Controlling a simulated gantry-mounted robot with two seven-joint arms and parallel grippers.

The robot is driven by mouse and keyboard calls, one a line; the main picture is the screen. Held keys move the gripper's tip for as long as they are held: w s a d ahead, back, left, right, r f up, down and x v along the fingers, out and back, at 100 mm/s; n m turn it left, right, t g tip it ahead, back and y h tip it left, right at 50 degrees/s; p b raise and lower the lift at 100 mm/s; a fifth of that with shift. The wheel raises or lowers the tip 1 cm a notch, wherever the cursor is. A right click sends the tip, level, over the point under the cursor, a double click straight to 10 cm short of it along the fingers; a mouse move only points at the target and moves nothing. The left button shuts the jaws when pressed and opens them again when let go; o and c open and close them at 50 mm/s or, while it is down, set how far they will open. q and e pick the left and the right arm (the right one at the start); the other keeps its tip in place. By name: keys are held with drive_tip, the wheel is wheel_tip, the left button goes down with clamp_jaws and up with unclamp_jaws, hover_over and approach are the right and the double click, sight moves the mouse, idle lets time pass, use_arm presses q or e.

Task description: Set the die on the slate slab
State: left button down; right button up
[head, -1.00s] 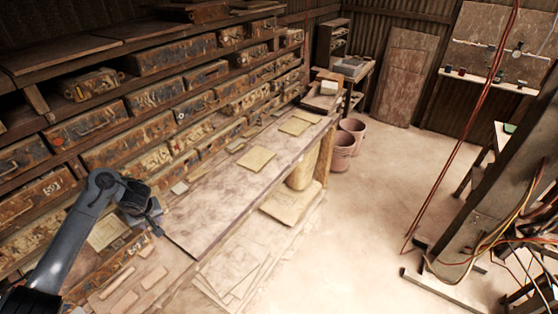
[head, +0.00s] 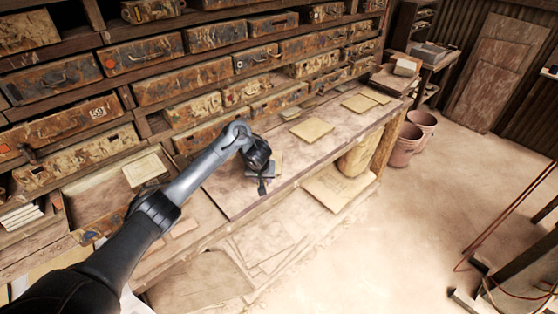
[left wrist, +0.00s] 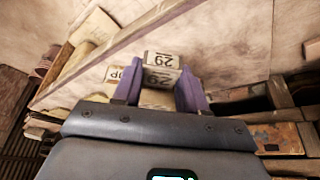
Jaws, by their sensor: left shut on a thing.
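My left gripper (head: 262,186) is over the near part of the workbench (head: 225,185) in the head view. In the left wrist view the purple fingers of my left gripper (left wrist: 158,88) are shut on a small pale block marked "29", the die (left wrist: 161,60). The number shows on two of its faces. The die is hardly visible in the head view, behind the gripper and wrist. I cannot tell whether it touches the bench. I cannot pick out the slate slab with certainty. My right gripper is not in view.
Several flat tan pads, one of them a square pad (head: 312,130), lie farther along the bench. Shelves of rusty drawers (head: 186,82) rise behind it. Pink buckets (head: 406,143) stand on the floor past the bench's far end.

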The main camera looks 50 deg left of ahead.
use_arm(q)
drive_tip(key=shift+s+a+f+b, duration=0.1)
drive_tip(key=shift+a+f+b, duration=0.2)
drive_tip(key=shift+a+f, duration=0.1)
drive_tip(key=b, duration=0.9)
hover_over(240, 190)
drive_tip(key=s+d, duration=0.1)
drive_tip(key=d, duration=0.1)
drive_tip(key=f, duration=0.6)
drive_tip(key=shift+a, duration=0.2)
drive_tip(key=shift+s+a, duration=0.1)
drive_tip(key=shift+a, duration=0.15)
drive_tip(key=shift+f+b, duration=0.7)
drive_tip(key=shift+f, duration=1.35)
drive_tip(key=c, duration=0.6)
unclamp_jaws()
drive_tip(key=shift+f, duration=0.1)
